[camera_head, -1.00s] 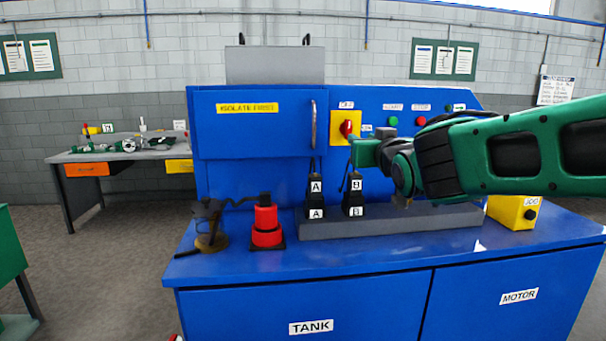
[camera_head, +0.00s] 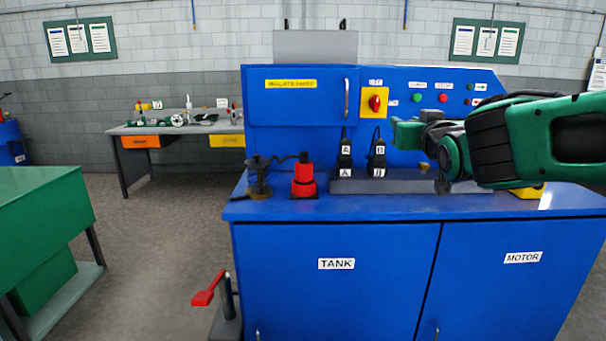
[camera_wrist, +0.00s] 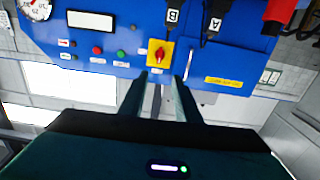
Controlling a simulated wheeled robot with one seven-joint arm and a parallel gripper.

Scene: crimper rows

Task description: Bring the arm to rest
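My arm reaches in from the right in the head view, and my gripper (camera_head: 402,133) hangs in front of the blue machine's (camera_head: 330,275) control panel, pointing left. In the wrist view my gripper (camera_wrist: 158,82) shows two fingers apart with nothing held between them. Beyond the fingertips is the red rotary switch (camera_wrist: 160,54) on its yellow plate; the fingers appear apart from it. The switch (camera_head: 375,102) is also clear in the head view, left of the gripper. The wrist picture is upside down.
Two black connectors, A (camera_head: 345,158) and B (camera_head: 377,157), stand on a grey rail. A green bench (camera_head: 75,205) is at left; a red-handled lever (camera_head: 208,290) stands low in front. Floor between is clear.

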